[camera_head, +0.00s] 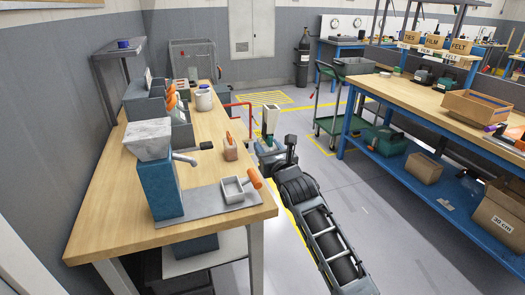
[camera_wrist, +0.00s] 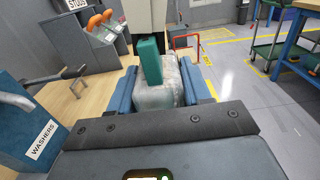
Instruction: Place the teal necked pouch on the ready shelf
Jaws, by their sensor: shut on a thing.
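My gripper (camera_wrist: 160,92) is shut on the teal necked pouch (camera_wrist: 158,97), between its two blue fingers. The pouch has a pale, cloudy body and an upright, block-like teal part (camera_wrist: 150,60). In the head view, my gripper (camera_head: 266,150) is off the right edge of the left wooden bench, above the floor. Teal (camera_head: 267,141) shows there, with a pale upright piece (camera_head: 271,117) above it; I cannot tell whether that piece belongs to the pouch. No label reading "ready" is legible, so I cannot tell which shelf is the ready shelf.
The left bench (camera_head: 100,225) holds a blue dispenser (camera_head: 160,190), a small tray (camera_head: 232,190), a brown bottle (camera_head: 230,150) and grey bins. A raised grey shelf (camera_head: 117,47) stands at its back left. A green cart (camera_head: 330,124) and blue-framed bench are right.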

